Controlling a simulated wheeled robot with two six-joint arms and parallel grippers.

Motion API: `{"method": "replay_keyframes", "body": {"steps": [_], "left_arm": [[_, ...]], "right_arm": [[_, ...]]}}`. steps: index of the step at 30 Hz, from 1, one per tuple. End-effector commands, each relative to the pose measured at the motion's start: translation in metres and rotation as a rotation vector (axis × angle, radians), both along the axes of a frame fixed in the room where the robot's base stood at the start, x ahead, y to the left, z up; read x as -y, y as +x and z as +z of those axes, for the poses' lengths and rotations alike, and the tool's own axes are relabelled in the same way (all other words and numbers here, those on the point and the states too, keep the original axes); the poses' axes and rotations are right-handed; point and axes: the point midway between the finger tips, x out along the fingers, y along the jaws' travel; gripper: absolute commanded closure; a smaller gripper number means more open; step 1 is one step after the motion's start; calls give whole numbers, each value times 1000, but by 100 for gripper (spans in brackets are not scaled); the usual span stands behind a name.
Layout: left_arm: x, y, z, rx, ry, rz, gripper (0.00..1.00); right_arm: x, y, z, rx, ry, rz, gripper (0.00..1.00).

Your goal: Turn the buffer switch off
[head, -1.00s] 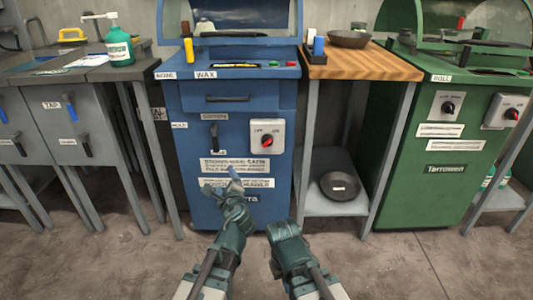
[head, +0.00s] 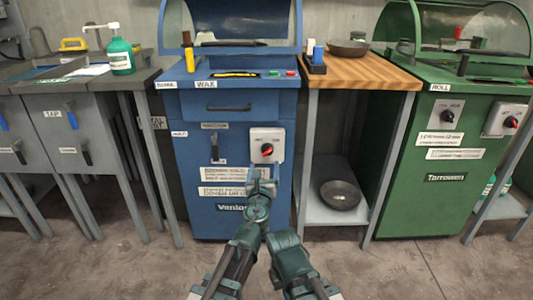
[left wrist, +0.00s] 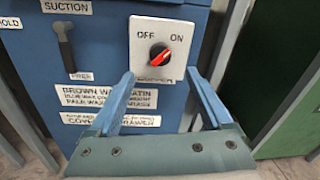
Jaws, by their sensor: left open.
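The buffer switch is a black and red rotary knob (head: 267,149) on a white plate on the front of the blue cabinet (head: 235,105). In the left wrist view the knob (left wrist: 159,55) sits below the words OFF and ON. Its red stripe slants up to the right, toward ON. The label under it is partly hidden. My left gripper (head: 262,172) is open, just below and in front of the switch plate. In the left wrist view its blue fingers (left wrist: 160,76) are spread, with the knob ahead between their tips and apart from them. My right gripper is not seen.
A drawer handle (head: 229,108) juts out above. The green cabinet (head: 440,190) at right has similar knobs. A shelf (head: 320,212) with a dark bowl (head: 340,194) stands between. The floor in front is clear.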

Motion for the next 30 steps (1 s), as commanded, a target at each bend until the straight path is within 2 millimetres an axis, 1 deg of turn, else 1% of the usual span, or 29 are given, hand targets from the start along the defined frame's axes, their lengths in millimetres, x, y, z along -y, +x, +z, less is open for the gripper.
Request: {"method": "replay_keyframes", "body": {"steps": [1, 9, 12, 15, 17, 25, 29, 30], "left_arm": [[2, 15, 0, 0, -1, 1, 17], [6, 71, 0, 0, -1, 1, 17], [7, 87, 0, 0, -1, 1, 17], [7, 97, 0, 0, -1, 1, 17], [7, 99, 0, 0, -1, 1, 17], [7, 99, 0, 0, -1, 1, 17], [7, 99, 0, 0, -1, 1, 40], [7, 99, 0, 0, -1, 1, 48]], "right_arm": [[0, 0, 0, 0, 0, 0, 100], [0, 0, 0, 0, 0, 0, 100], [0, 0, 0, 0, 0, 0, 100], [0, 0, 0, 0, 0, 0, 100], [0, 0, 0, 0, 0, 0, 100], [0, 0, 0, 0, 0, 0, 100], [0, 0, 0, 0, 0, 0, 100], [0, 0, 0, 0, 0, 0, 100]]}}
